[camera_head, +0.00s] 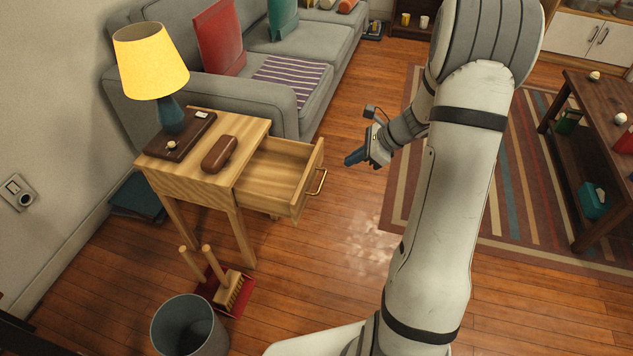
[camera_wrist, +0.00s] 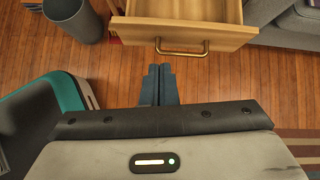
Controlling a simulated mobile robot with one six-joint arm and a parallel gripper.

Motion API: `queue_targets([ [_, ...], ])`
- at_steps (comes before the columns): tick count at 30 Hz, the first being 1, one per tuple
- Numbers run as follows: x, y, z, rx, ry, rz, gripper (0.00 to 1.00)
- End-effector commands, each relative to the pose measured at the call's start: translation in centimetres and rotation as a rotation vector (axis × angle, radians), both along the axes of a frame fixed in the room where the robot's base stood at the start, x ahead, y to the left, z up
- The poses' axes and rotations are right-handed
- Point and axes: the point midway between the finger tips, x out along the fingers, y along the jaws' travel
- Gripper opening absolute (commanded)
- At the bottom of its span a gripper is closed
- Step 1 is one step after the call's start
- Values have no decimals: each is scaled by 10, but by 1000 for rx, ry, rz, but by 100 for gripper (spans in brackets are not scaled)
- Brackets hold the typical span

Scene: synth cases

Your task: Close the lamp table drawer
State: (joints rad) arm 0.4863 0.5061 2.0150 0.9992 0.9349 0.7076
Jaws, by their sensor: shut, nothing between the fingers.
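The lamp table (camera_head: 186,184) is light wood and stands beside the grey sofa. Its drawer (camera_head: 278,175) is pulled well out to the right and looks empty in the part I see. A brass handle (camera_head: 317,182) is on the drawer front. In the wrist view the drawer front (camera_wrist: 185,32) and its handle (camera_wrist: 182,48) are at the top, ahead of the fingers. My gripper (camera_head: 350,160) is shut and empty, to the right of the drawer front and apart from it. In the wrist view my gripper (camera_wrist: 159,70) points toward the handle, with floor showing between.
A yellow-shaded lamp (camera_head: 152,62), a dark tray (camera_head: 180,135) and a brown case (camera_head: 219,153) are on the table. The sofa (camera_head: 240,90) is behind. Floor right of the drawer is clear.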

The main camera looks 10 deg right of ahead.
Motion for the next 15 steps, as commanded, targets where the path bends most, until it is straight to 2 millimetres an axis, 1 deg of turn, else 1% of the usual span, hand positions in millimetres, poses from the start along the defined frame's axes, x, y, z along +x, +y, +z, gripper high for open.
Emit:
queue_targets([
  [1, 5, -8, -21, 27, 18, -49, 0],
  [3, 10, -15, -31, 54, 32, -97, 0],
  [6, 14, -17, -37, 70, 41, -126, 0],
  [8, 16, -15, -41, 73, 43, -130, 0],
  [11, 20, -6, -50, 73, 43, -126, 0],
  [15, 29, 12, -72, 72, 43, -122, 0],
])
